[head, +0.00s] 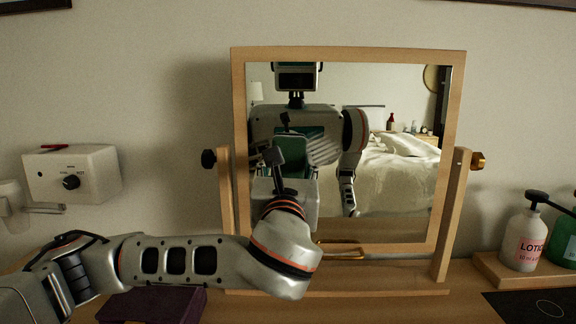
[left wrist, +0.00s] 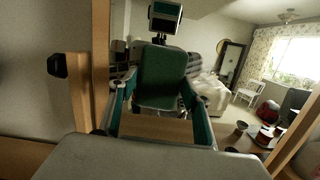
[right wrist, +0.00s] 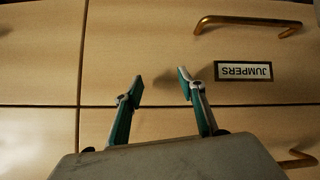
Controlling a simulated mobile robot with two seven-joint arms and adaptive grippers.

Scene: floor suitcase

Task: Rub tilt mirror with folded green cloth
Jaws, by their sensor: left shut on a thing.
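The tilt mirror (head: 350,245) stands upright in its wooden frame, with my robot and a bed reflected in the glass. My left gripper (head: 281,158) is raised in front of the glass's left half, its arm crossing the lower left. In the left wrist view its fingers are shut on the folded green cloth (left wrist: 163,80), a dark green panel facing the mirror. I cannot tell whether the cloth touches the glass. My right gripper (right wrist: 160,80) is open and empty before drawer fronts, outside the head view.
A lotion bottle (head: 524,240) and a green bottle (head: 562,240) stand on a wooden tray at the right. A white box with a knob (head: 72,175) is on the wall at left. A dark purple item (head: 155,303) lies below my left arm. Brass drawer handles (right wrist: 248,20) face my right gripper.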

